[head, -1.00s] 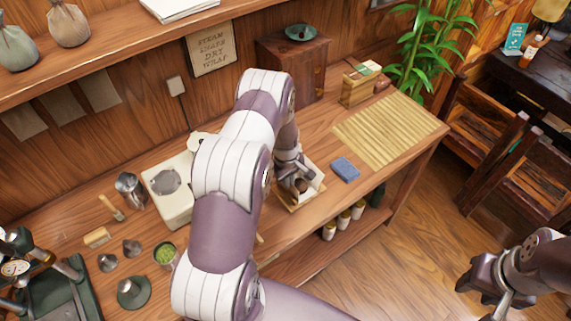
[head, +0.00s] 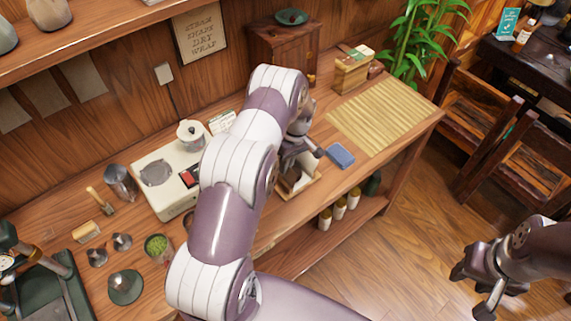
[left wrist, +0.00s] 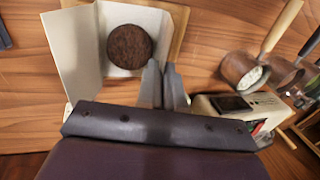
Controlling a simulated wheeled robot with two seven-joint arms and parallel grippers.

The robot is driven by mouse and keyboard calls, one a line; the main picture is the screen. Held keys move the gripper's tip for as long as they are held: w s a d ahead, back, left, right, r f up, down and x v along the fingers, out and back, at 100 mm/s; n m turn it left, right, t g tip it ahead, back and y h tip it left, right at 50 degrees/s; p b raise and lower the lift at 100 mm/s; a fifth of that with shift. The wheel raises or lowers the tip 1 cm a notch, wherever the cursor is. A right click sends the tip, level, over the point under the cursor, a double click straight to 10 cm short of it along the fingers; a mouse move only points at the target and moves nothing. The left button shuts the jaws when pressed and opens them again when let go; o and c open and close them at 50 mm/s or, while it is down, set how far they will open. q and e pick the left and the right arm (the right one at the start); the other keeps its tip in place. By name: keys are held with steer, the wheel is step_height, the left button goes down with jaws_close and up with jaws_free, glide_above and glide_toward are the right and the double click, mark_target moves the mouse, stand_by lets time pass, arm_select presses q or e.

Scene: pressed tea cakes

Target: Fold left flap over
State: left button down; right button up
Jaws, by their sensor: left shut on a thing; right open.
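In the left wrist view, a dark round tea cake (left wrist: 130,46) lies on a white paper wrapper (left wrist: 106,64). The wrapper's flap on the picture's left (left wrist: 74,50) stands raised. My left gripper (left wrist: 163,80) is shut beside the cake, at the wrapper's other side, on what looks like the left flap; the pinched edge is mostly hidden by the fingers. In the head view, my left gripper (head: 291,166) is over the wrapper and its wooden board (head: 299,192), hiding the cake. My right gripper (head: 472,285) is open and empty, away from the counter above the floor.
A blue cloth (head: 340,155) and a bamboo mat (head: 383,118) lie right of the board. A white hot-plate unit (head: 160,180) and a lidded pot (head: 192,134) stand left of it. Bottles (head: 340,208) stand on the shelf below. The chairs (head: 485,115) are at far right.

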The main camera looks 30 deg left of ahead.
arm_select(q)
steer(key=shift+w+r, duration=0.1)
steer(key=c, duration=1.4)
jaws_free()
steer(key=shift+o, duration=0.2)
steer(key=shift+r, duration=0.1)
steer(key=p+v, duration=0.6)
steer(key=v, duration=0.6)
steer(key=shift+r+p, duration=0.25)
steer(key=shift+p, duration=0.05)
steer(key=shift+d, duration=0.15)
